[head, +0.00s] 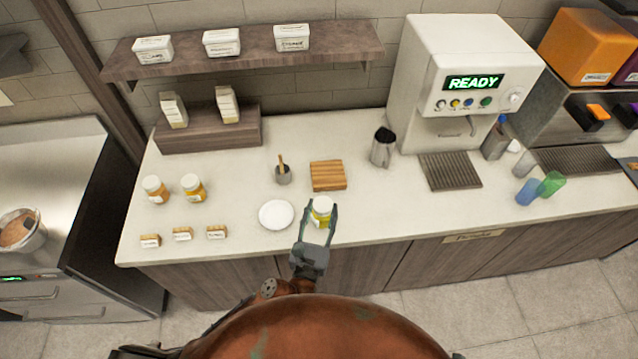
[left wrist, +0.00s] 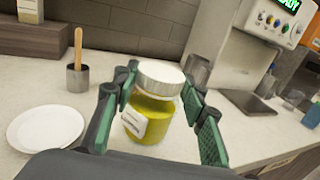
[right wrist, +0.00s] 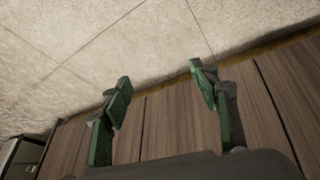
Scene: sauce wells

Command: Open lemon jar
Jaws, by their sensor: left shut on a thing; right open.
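The lemon jar (head: 321,214) has yellow contents, a white lid and a pale label. It is upright near the counter's front edge, with its lid on. In the left wrist view the jar (left wrist: 150,118) is between the green fingers. My left gripper (head: 320,207) is shut on it, one finger on each side, at about the height of the lid and upper jar; it also shows in the left wrist view (left wrist: 157,88). My right gripper (right wrist: 160,77) is open and empty, before the cabinet fronts and floor. It does not show in the head view.
A white plate (head: 277,214) lies just left of the jar. A wooden slatted board (head: 328,175) and a grey cup with a stick (head: 283,175) are behind. Two more jars (head: 193,187) stand further left, behind small label blocks (head: 183,234). Counter right of the jar is clear.

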